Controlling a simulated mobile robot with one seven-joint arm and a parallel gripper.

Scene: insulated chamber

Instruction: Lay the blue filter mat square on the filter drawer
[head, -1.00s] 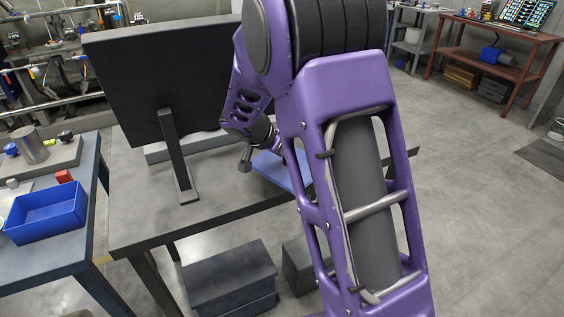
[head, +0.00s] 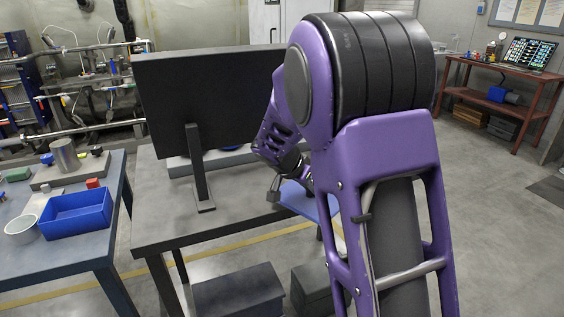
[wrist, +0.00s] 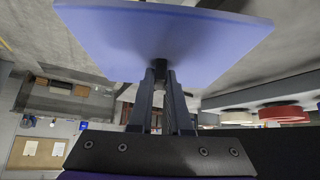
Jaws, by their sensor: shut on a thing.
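The blue filter mat (head: 306,203) is a thin flat sheet. In the head view it is held out at the right end of the dark table, partly hidden behind my purple arm. In the wrist view the mat (wrist: 165,35) spreads broad and flat across the top of the picture. My gripper (wrist: 160,74) is shut on it near the middle of its near edge. In the head view my gripper (head: 275,188) shows small beside the mat. I cannot make out the filter drawer for certain; a pale flat slab (head: 226,157) lies partly hidden behind the black screen.
A side table at left holds a blue bin (head: 76,214). Dark boxes (head: 238,291) stand under the table. Open floor lies to the right, before a red-brown bench (head: 500,97).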

